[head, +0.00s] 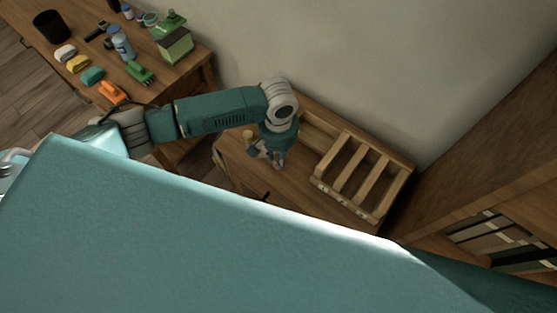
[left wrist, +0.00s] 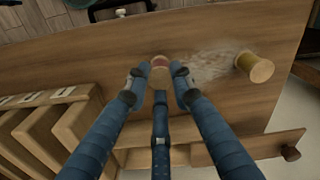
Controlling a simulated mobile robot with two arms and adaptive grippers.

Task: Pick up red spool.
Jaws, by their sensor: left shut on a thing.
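The red spool (left wrist: 160,62) shows between the fingertips in the left wrist view, with a pale end and a reddish side. My left gripper (left wrist: 160,76) is shut on it, with fingers on both sides and a third finger below. In the head view my left gripper (head: 267,158) points down over the wooden table, and I cannot make out the red spool there. A second spool, yellowish with pale ends (left wrist: 255,67), stands apart to the right in the left wrist view. My right gripper is not in view.
A wooden rack (head: 316,181) with labelled slots stands right of the left gripper. Another table at upper left holds a black cup (head: 51,27), a green-lidded container (head: 175,42), brushes and other items. A wall is behind; a bookshelf (head: 480,150) is at right.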

